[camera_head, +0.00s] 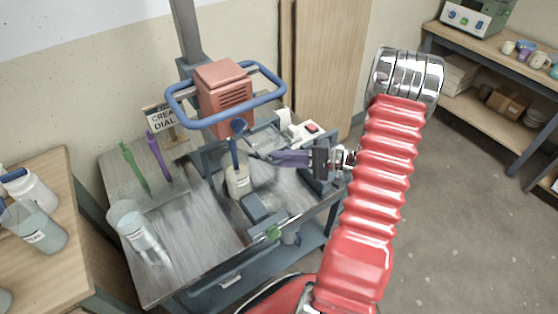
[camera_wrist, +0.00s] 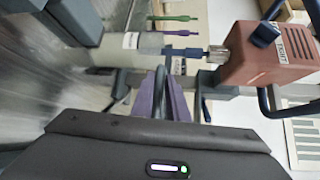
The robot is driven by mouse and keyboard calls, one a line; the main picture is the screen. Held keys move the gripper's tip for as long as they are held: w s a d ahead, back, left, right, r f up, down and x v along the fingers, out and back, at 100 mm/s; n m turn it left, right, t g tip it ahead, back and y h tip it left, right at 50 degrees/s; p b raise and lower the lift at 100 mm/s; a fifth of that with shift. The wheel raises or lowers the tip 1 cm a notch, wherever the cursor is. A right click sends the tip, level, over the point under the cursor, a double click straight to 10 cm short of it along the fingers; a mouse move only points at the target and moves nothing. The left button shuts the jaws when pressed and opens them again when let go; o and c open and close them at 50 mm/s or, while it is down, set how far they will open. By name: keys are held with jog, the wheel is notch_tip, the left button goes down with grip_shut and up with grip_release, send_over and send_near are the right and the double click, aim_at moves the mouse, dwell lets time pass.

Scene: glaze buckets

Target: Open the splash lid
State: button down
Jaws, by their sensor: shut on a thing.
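A pale bucket (camera_head: 238,186) stands on the bench under an orange-red mixer head (camera_head: 224,95) with a blue handle loop. Its dark blue shaft (camera_head: 234,150) runs down to the bucket mouth. My gripper (camera_head: 272,156) reaches in from the right, just beside the shaft near the bucket's top. In the wrist view its purple fingers (camera_wrist: 160,105) are shut on a slim grey-blue bar (camera_wrist: 160,80), which looks like the splash lid's handle. The bucket (camera_wrist: 135,45) and the mixer head (camera_wrist: 268,55) lie beyond it. The lid itself is hardly distinguishable, so its angle cannot be told.
A clear container (camera_head: 136,228) is at front left. A grey block (camera_head: 264,207) sits near the front edge. A side table (camera_head: 60,180) with containers is at left.

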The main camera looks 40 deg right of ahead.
jog(key=shift+s+a+f, duration=0.2)
jog(key=shift+f, duration=0.25)
jog(key=c, duration=1.9)
grip_release()
jog(key=shift+c, duration=0.2)
jog(key=shift+o, duration=0.5)
jog(key=shift+r, duration=0.1)
jog(key=shift+d+r, duration=0.1)
jog(key=v, duration=1.3)
jog(key=shift+s+d, duration=0.15)
jog(key=shift+d, duration=0.1)
